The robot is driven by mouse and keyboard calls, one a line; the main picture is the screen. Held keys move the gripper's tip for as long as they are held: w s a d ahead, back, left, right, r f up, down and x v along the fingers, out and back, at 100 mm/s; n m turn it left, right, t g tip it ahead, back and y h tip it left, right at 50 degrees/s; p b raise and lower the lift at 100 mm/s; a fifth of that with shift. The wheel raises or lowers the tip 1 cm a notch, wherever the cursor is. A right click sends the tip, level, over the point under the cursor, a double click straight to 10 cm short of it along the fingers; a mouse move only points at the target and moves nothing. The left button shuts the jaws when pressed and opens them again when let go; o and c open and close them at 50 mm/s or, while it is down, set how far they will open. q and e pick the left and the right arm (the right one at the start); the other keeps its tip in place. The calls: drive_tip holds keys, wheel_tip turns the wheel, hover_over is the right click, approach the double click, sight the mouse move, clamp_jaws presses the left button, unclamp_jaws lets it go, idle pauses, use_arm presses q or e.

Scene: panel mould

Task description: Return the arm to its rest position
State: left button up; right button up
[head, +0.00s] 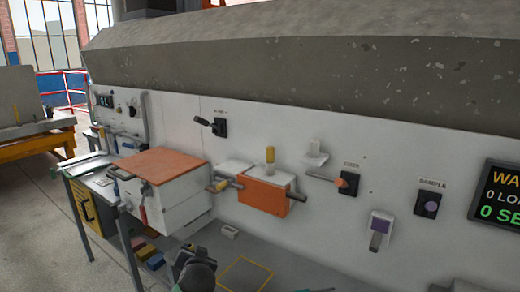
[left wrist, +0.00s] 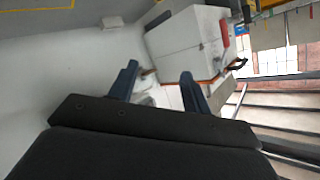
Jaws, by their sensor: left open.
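My left gripper (left wrist: 158,82) shows in the left wrist view with its two dark blue fingers apart and nothing between them. Beyond the fingers is a white box (left wrist: 185,45), seen at a slant. In the head view a dark part of my arm shows at the bottom edge, in front of the bench and below the white box with the orange lid (head: 158,163). The fingertips cannot be made out there. My right gripper is in neither view.
A display (head: 500,195) is at the right. A yellow square outline (head: 246,273) marks the grey bench. A small white block (head: 229,232) lies nearby.

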use_arm(q)
drive_tip(key=s+d+f+g+h, duration=0.1)
drive_tip(key=s+f+g, duration=0.3)
drive_tip(key=s+f, duration=0.5)
drive_tip(key=s+d+f+g+h, duration=0.1)
drive_tip(key=s+f+g, duration=0.3)
drive_tip(key=s+f, duration=0.5)
drive_tip(key=s+d+f+n+g+h, duration=0.1)
drive_tip(key=s+f, duration=0.9)
drive_tip(key=s, duration=1.5)
drive_tip(key=d+g+h, duration=0.1)
drive_tip(key=g+h, duration=0.1)
drive_tip(key=shift+s+g, duration=0.25)
drive_tip(key=shift+g, duration=0.15)
drive_tip(key=shift+f, duration=0.1)
drive_tip(key=shift+c, duration=0.4)
